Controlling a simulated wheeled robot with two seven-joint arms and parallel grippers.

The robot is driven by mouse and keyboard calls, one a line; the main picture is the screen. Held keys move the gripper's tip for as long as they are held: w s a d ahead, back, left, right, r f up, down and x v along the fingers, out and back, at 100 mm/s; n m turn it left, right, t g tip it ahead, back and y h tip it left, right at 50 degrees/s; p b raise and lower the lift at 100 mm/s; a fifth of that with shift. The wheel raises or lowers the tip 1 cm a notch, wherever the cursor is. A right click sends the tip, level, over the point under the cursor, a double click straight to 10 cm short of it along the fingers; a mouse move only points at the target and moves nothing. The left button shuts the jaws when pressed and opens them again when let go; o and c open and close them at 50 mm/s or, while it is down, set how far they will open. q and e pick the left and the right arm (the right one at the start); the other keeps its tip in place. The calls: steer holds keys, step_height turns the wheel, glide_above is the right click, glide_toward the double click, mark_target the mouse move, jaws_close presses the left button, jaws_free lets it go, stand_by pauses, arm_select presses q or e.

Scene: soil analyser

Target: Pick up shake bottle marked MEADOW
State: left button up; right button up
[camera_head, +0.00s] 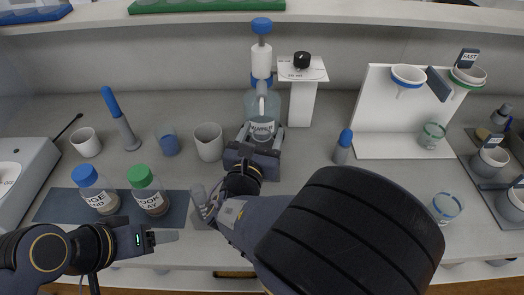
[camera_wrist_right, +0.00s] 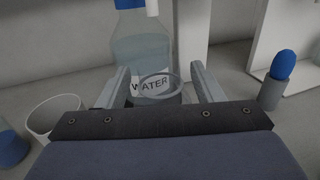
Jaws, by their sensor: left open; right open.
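A clear open-topped vessel stands between the fingers of my right gripper (camera_head: 262,134); its round rim (camera_wrist_right: 159,84) shows in the right wrist view. In the head view a small white label (camera_head: 262,129) shows there, seeming to read MEADOW, though it is blurred. The right gripper is open, one finger on each side; its palm hides the vessel's lower part in the wrist view, and contact cannot be told. Close behind stands the large blue-capped bottle marked WATER (camera_wrist_right: 143,50). My left gripper (camera_head: 165,237) is open and empty at the front left.
A blue-capped jar (camera_head: 97,190) and a green-capped jar (camera_head: 149,191) stand on a dark mat (camera_head: 55,207). A white cup (camera_head: 208,142) is left of my right gripper. A blue-topped marker-like item (camera_head: 343,147) stands to the right.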

steer(key=c, duration=1.3)
steer(key=shift+f, duration=0.1)
jaws_close()
